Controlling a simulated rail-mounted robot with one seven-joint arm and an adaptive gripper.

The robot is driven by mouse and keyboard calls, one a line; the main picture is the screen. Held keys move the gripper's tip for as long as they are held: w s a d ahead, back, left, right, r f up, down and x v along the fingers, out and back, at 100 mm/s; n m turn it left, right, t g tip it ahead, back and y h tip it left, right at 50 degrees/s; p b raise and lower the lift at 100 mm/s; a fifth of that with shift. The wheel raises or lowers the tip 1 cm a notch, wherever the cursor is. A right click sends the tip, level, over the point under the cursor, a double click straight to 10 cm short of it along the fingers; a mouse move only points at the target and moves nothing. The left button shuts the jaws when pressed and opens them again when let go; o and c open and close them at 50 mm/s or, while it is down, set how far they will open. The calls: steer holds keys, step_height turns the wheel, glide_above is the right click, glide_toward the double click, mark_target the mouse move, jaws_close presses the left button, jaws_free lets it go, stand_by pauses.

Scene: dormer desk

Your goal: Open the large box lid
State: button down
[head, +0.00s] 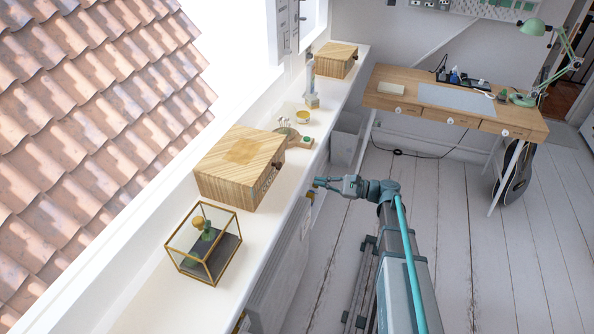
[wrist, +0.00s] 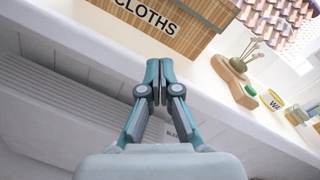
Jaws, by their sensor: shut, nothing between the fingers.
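The large wooden box (head: 238,166) stands on the white sill with its striped lid (head: 241,150) down. In the wrist view the box front (wrist: 170,22) shows at the top with the word "CLOTHS". My gripper (head: 318,184) is in front of the sill's edge, to the right of the box and apart from it. In the wrist view my gripper (wrist: 159,66) is shut and empty, its fingertips together just below the box front in the picture. The upper part of the box is cut off in that view.
A glass case (head: 205,244) with brass edges stands nearer on the sill (head: 150,305). Beyond the large box are a wooden board with a green item (head: 304,141), a yellow tin (head: 302,117), a grey figure (head: 311,88) and a smaller wooden box (head: 335,60). A desk (head: 455,105) stands at the back right.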

steer(key=shift+m+y, duration=0.3)
steer(key=shift+m, duration=0.2)
steer(key=p+x, duration=0.1)
steer(key=x, duration=0.2)
steer(key=p+x, duration=0.1)
steer(key=x, duration=0.2)
steer(key=r+p+x, duration=0.1)
steer(key=x, duration=0.2)
steer(key=shift+a, duration=0.35)
steer(key=r+p, duration=0.1)
steer(key=s+a+r, duration=0.1)
steer(key=shift+s+a+r+p, duration=0.1)
steer(key=shift+a+r+p, duration=0.1)
steer(key=shift+r+p, duration=0.15)
steer(key=shift+s+a+r, duration=0.1)
steer(key=shift+a+r, duration=0.05)
steer(key=shift+r, duration=0.15)
steer(key=shift+r, duration=0.1)
